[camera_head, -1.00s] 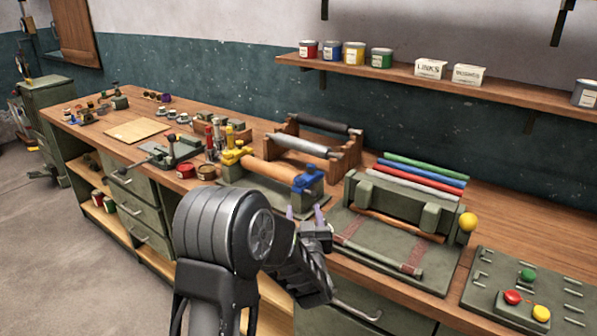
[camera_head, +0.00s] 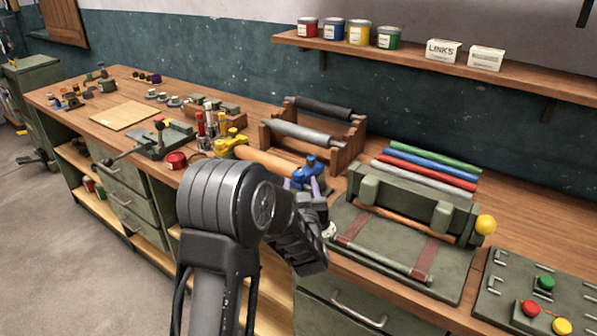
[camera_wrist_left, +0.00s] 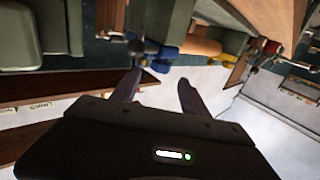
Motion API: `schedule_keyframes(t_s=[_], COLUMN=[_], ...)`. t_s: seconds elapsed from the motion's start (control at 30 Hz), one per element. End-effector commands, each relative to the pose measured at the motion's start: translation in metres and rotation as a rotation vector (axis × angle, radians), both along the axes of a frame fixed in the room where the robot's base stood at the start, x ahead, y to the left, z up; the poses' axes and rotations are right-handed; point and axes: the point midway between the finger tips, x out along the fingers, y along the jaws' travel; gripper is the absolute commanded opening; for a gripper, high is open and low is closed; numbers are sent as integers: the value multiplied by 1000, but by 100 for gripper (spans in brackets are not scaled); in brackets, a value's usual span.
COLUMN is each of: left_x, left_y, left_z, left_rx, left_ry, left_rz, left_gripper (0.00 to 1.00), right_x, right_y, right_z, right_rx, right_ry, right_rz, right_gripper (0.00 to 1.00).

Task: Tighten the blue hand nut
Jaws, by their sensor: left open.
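The blue hand nut (camera_head: 309,171) sits at the right end of a wooden roller (camera_head: 266,161) on a bench fixture. In the wrist view the blue nut (camera_wrist_left: 166,59) shows just beyond my fingertips, with a grey metal part beside it. My left gripper (camera_head: 301,187) is close in front of the nut in the head view, its purple fingers apart. In the left wrist view my gripper (camera_wrist_left: 160,79) is open, with nothing between the fingers. The fixture's lower part is hidden behind my arm. My right gripper is not in view.
A yellow nut (camera_head: 229,145) is at the roller's left end. A wooden rack (camera_head: 349,150) with dark and grey rollers stands behind. A green press with a yellow knob (camera_head: 485,224) and a button panel (camera_head: 497,298) lie to the right.

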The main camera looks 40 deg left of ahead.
Motion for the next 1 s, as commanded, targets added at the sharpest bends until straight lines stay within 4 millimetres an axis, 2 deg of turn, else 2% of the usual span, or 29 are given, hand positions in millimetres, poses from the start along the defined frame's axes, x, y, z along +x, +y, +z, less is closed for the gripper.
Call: schedule_keyframes(t_s=[0.4,0.73,1.0], left_x=[44,49,49], left_y=[38,41,41], left_z=[1,0,0], left_rx=[2,0,0], left_ry=[2,1,1], left_rz=[1,0,1], left_gripper=[53,53,32], right_x=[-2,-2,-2], right_y=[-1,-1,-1], right_z=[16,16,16], right_rx=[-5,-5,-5], right_ry=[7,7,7], right_rz=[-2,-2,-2], right_gripper=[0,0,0])
